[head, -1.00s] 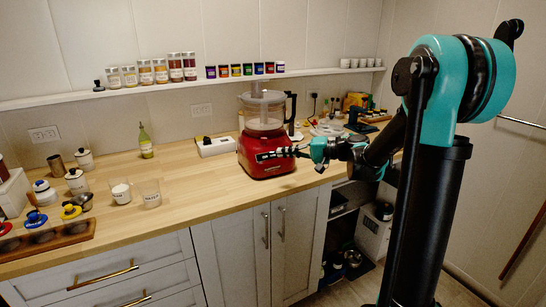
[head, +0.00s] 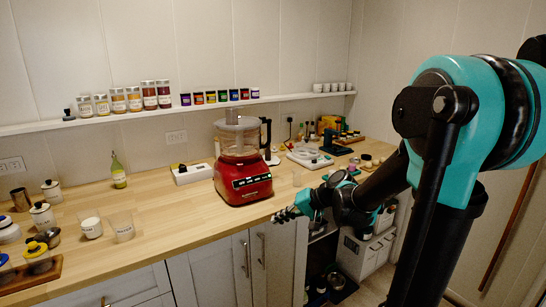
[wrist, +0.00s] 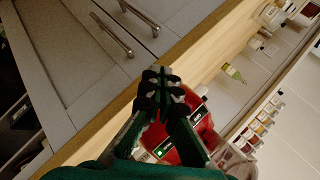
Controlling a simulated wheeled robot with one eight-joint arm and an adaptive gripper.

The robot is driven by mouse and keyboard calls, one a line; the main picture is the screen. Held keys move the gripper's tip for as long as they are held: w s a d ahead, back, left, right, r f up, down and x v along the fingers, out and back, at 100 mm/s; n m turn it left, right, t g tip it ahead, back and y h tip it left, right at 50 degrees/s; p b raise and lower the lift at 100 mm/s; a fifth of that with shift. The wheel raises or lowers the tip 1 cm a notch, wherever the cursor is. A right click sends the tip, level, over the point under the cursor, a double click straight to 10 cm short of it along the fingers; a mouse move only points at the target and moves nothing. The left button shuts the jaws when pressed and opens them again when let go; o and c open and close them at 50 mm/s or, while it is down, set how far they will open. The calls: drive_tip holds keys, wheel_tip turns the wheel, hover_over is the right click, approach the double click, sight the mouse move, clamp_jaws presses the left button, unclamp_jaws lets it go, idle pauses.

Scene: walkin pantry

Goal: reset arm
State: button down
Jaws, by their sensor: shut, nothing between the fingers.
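My gripper (head: 287,214) is shut and empty. In the head view it points left, just in front of the counter's front edge, below and right of the red food processor (head: 243,180). In the wrist view the closed fingers (wrist: 162,88) reach up the middle, and the food processor (wrist: 188,140) shows behind and below them. I cannot tell whether the fingers clear the counter edge by much. My arm folds down from the right side of the head view.
A shelf (head: 130,118) above holds spice jars. Cabinet doors with bar handles (head: 262,248) are below. Bare counter lies left of the food processor.

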drive_tip(key=s+d+f+h, duration=0.4)
drive_tip(key=s+d+f, duration=0.2)
drive_tip(key=s+d, duration=0.2)
drive_tip(key=s+d+f+h, duration=0.5)
drive_tip(key=s+d, duration=0.3)
drive_tip(key=d, duration=0.2)
drive_tip(key=shift+f+n, duration=0.3)
drive_tip(key=shift+f, duration=0.15)
